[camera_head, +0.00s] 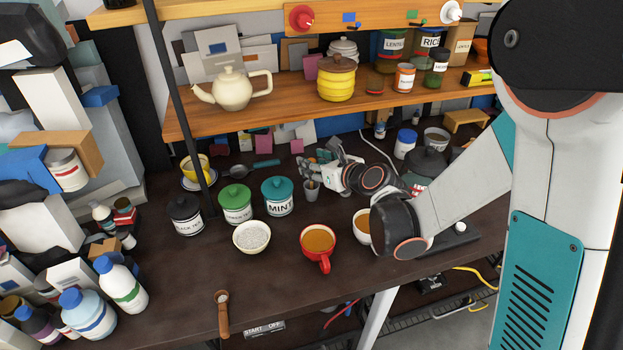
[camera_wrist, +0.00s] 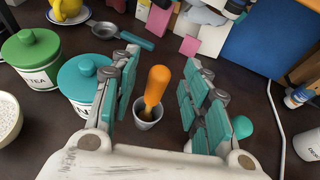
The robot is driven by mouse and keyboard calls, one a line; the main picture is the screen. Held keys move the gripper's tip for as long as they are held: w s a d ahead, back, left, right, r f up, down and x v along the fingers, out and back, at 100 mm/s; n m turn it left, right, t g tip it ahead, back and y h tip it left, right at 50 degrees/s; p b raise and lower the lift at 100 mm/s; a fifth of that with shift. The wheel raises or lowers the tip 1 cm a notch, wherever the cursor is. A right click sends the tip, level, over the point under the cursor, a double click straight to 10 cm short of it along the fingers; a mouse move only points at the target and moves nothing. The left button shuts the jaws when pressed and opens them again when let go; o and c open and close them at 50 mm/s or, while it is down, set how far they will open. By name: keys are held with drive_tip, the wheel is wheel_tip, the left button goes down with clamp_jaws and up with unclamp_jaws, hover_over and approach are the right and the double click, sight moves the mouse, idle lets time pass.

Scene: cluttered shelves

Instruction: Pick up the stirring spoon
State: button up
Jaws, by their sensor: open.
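An orange-handled utensil (camera_wrist: 157,87), which I take to be the stirring spoon, stands in a small grey cup (camera_wrist: 148,114) in the wrist view. Its lower end is hidden in the cup. My gripper (camera_wrist: 158,60) is open, with one teal-padded finger on each side of the handle and a visible gap to both. In the head view my gripper (camera_head: 308,165) is low over the table beside the small cup (camera_head: 311,186); the utensil is hard to make out there.
A teal MINT jar (camera_head: 278,197) and a green tea jar (camera_head: 236,205) stand left of my gripper. A red mug (camera_head: 318,243) and white bowl (camera_head: 251,237) are in front. A teal-handled strainer (camera_head: 256,165) lies behind; the shelf (camera_head: 290,106) overhangs the back.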

drive_tip(key=shift+x, duration=1)
drive_tip(key=c, duration=0.9)
